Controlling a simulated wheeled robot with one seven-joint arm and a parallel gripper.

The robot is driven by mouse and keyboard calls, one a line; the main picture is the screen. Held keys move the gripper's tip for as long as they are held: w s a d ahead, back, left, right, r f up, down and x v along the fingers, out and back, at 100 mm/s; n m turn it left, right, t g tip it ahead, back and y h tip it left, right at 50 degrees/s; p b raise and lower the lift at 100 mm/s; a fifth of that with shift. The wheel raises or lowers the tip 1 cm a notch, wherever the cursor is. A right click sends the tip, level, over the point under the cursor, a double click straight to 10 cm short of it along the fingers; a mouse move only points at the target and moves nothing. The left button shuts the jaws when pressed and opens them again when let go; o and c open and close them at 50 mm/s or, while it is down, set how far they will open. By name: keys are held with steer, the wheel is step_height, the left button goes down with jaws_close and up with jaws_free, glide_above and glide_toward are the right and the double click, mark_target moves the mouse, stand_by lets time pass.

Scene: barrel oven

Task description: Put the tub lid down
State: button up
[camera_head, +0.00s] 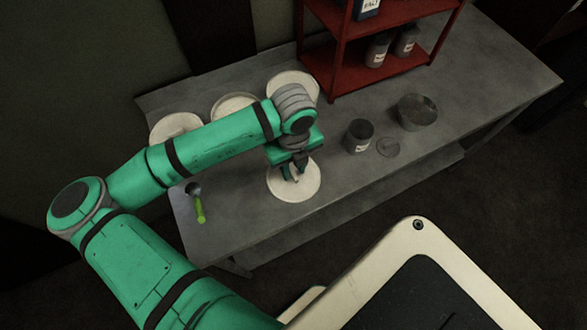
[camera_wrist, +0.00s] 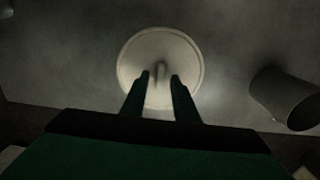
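The tub lid, a round, pale, off-white disc (camera_head: 311,185), is beneath my gripper near the front edge of the grey table. It also shows in the wrist view (camera_wrist: 185,50), with an upright handle (camera_wrist: 160,75) at its middle. My gripper (camera_wrist: 160,78) points down over the lid, its two dark fingers on either side of the handle. Pale lid surface shows between each finger and the handle, so the fingers look apart from it. In the head view my gripper (camera_head: 292,174) partly covers the lid. The lid seems to lie flat on the table; its underside is hidden.
Three pale round tubs or lids (camera_head: 175,124) (camera_head: 234,104) (camera_head: 293,84) line the back edge. A green-handled tool (camera_head: 200,207) lies at left. A dark jar (camera_head: 359,136), flat disc (camera_head: 388,147) and grey pot (camera_head: 417,112) stand right. A red shelf (camera_head: 341,60) stands behind.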

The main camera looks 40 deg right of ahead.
mark_target(293, 174)
step_height(293, 174, up, 11)
stand_by(0.4)
stand_by(0.4)
steer(key=shift+a, duration=0.1)
